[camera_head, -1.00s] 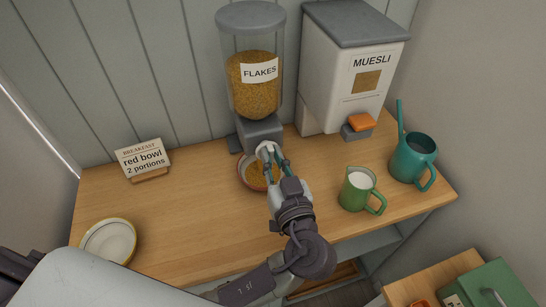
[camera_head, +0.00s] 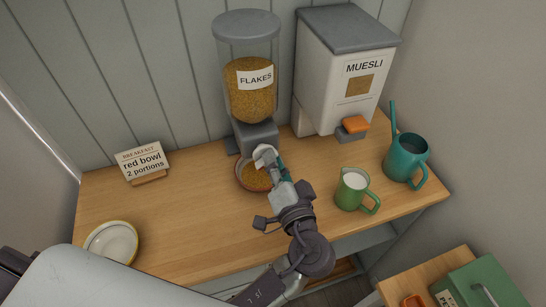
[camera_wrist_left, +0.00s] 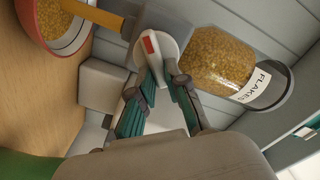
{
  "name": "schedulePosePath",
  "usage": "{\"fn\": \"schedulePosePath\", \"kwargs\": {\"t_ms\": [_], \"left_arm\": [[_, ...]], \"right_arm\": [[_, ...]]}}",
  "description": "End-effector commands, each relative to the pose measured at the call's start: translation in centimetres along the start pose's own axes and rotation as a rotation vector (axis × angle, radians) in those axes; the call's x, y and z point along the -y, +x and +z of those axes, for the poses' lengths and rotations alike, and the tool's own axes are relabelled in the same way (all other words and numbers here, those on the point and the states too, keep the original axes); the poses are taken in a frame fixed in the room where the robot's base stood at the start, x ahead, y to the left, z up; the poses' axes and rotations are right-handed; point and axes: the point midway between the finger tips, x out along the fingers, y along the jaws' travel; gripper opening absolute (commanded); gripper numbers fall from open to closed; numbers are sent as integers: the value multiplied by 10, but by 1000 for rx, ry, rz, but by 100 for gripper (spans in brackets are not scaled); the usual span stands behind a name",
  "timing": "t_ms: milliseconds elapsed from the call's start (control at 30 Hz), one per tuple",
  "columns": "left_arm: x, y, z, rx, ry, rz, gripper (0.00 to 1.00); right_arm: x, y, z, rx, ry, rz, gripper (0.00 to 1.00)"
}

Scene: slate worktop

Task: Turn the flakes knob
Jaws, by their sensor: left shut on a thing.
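The flakes dispenser (camera_head: 250,92) stands at the back of the worktop, its clear hopper holding golden flakes. My left gripper (camera_head: 270,164) reaches up to its front. In the left wrist view its fingers (camera_wrist_left: 162,82) are shut on the pale flakes knob (camera_wrist_left: 168,60), which has a red mark. The red bowl (camera_head: 243,184) sits under the dispenser with flakes in it, partly hidden by my gripper. In the left wrist view the bowl (camera_wrist_left: 88,38) is at the upper left, with a yellow-orange streak between it and the dispenser. My right gripper is out of view.
The muesli dispenser (camera_head: 340,75) stands to the right. A green milk jug (camera_head: 349,193) and a teal watering can (camera_head: 405,162) are at the right. A pale bowl (camera_head: 110,240) and a sign (camera_head: 142,161) reading "red bowl 2 portions" are at the left. The left-middle worktop is clear.

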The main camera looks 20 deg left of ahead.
Motion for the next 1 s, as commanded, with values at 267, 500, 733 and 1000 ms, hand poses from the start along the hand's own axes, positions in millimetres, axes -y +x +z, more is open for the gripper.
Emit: {"fn": "schedulePosePath", "kwargs": {"t_ms": [267, 500, 733, 1000], "left_arm": [[-2, 0, -2, 0, 260, 0, 0], [-4, 0, -1, -2, 457, -1, 0], [-7, 0, 0, -2, 590, -2, 0], [-8, 0, 2, -1, 667, -2, 0]], "right_arm": [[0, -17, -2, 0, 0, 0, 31], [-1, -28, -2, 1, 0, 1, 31], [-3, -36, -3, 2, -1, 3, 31], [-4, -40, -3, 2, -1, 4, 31]]}}
